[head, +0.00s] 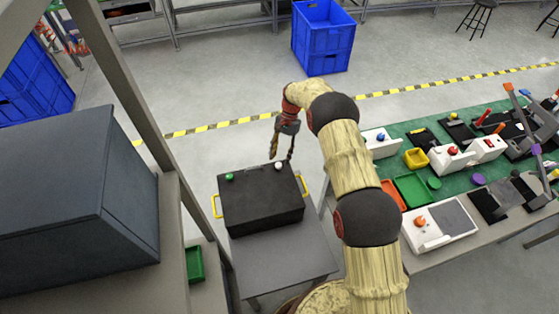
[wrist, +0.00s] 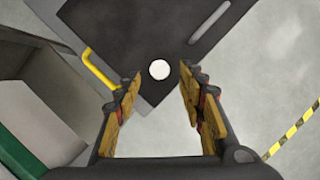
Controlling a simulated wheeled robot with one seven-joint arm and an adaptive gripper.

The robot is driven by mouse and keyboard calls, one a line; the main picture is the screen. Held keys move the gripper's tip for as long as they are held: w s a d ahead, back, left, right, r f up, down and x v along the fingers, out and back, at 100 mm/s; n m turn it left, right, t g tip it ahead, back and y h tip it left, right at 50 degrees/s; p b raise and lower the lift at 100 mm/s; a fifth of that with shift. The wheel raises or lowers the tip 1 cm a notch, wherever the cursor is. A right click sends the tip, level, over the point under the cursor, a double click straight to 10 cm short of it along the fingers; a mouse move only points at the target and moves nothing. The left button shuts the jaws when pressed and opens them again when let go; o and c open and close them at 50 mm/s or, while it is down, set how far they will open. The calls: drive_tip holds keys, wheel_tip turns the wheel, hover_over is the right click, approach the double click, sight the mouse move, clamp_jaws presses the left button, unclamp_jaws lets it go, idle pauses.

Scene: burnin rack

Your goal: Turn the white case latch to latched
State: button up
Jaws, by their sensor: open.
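The black case (head: 262,202) lies on a small grey table, with a green latch knob (head: 229,176) at its left and the white case latch (head: 278,166) at its right. In the wrist view the white latch (wrist: 159,69) is a round pale knob near a corner of the dark case (wrist: 130,35). My gripper (head: 282,158) is above the case's far right edge, by the white latch. In the wrist view my gripper (wrist: 158,80) is open and empty, with the white latch between the fingertips in the picture. I cannot tell whether the latch is turned.
Yellow handles (head: 217,206) stick out from the case's sides; one shows in the wrist view (wrist: 98,70). A bench with a green mat (head: 400,166) and several devices stands right. A large dark cabinet (head: 75,195) stands left. Blue crates (head: 322,38) stand on the floor behind.

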drive_tip(key=v, duration=0.9)
drive_tip(key=shift+a, duration=0.1)
drive_tip(key=s+d+f+n, duration=0.2)
drive_tip(key=s+f+n, duration=0.1)
drive_tip(key=s, duration=0.2)
drive_tip(key=s+d+r+n+t+h, duration=0.1)
drive_tip(key=s+d+r+t, duration=0.2)
drive_tip(key=s+r, duration=0.8)
drive_tip(key=s+d+r+n+t, duration=0.1)
drive_tip(key=s+d+r+t, duration=0.2)
drive_tip(key=s+r, duration=0.9)
drive_tip(key=s+d+r+n+t+h, duration=0.1)
drive_tip(key=s+d+r+t, duration=0.2)
drive_tip(key=s+r, duration=0.9)
drive_tip(key=shift+s+n+h, duration=0.3)
drive_tip(key=shift+s, duration=1.6)
